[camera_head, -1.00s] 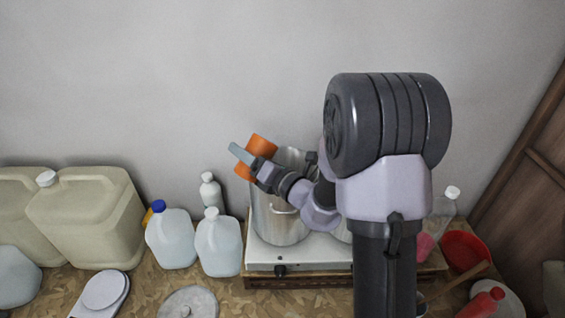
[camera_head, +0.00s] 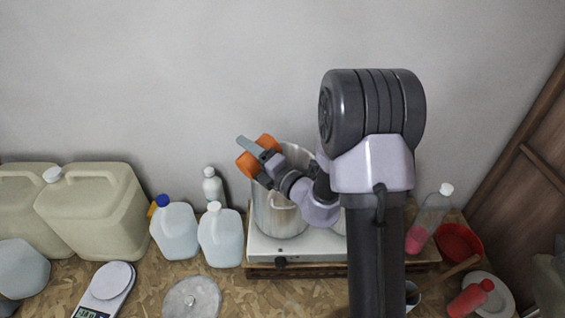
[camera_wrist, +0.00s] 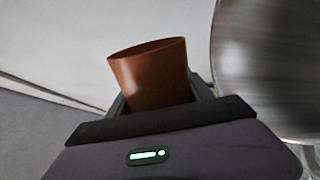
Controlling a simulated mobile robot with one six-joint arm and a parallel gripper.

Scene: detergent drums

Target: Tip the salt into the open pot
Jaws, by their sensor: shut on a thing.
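My gripper (camera_head: 257,153) is shut on an orange cup (camera_head: 248,166), which shows on both sides of a grey finger. In the wrist view the cup (camera_wrist: 152,72) sits between the jaws, its rim toward the top of the picture; its inside and any salt are hidden. The tall metal pot (camera_head: 272,214) stands on the white stove, open at the top, partly behind my arm. The cup is at the upper left of the pot's rim; I cannot tell whether it is over the opening. The pot (camera_wrist: 268,65) fills the right of the wrist view, beside the cup.
Right are a clear bottle (camera_head: 428,219) and red bowl (camera_head: 459,242).

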